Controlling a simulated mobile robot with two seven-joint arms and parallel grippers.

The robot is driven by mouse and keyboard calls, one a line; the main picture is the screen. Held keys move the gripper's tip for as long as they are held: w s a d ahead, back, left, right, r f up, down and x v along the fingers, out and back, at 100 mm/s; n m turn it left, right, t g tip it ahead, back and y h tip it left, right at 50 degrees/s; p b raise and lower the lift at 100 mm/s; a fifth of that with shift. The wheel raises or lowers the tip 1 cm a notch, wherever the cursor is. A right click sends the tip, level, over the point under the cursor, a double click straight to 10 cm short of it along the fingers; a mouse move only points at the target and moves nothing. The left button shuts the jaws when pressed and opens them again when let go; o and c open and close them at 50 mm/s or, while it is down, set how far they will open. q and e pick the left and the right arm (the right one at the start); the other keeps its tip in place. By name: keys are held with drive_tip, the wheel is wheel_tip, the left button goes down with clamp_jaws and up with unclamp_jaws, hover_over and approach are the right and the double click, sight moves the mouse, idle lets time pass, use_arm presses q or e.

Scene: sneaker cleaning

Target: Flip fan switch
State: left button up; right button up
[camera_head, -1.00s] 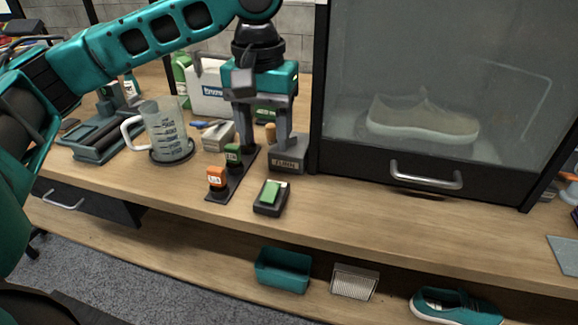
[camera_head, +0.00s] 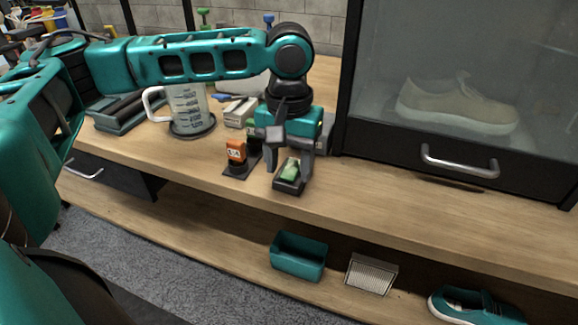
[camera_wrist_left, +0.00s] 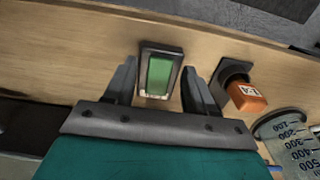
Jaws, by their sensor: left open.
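The fan switch (camera_head: 290,178) is a black box with a green rocker on the bench near its front edge. It also shows in the left wrist view (camera_wrist_left: 159,73), between and just beyond the fingertips. My left gripper (camera_head: 291,182) is open and points down over the switch, with one finger to each side of it in the head view. Nothing is held. I cannot tell whether the fingers touch the switch. My right gripper is in neither view.
A measuring jug (camera_head: 187,106) stands further left. A glass-fronted cabinet (camera_head: 455,90) with a beige shoe is at right. A teal bin (camera_head: 299,257), a brush and a teal shoe are on the lower shelf.

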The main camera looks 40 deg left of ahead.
use_arm(q)
drive_tip(key=shift+f, duration=0.1)
drive_tip(key=shift+c, duration=0.3)
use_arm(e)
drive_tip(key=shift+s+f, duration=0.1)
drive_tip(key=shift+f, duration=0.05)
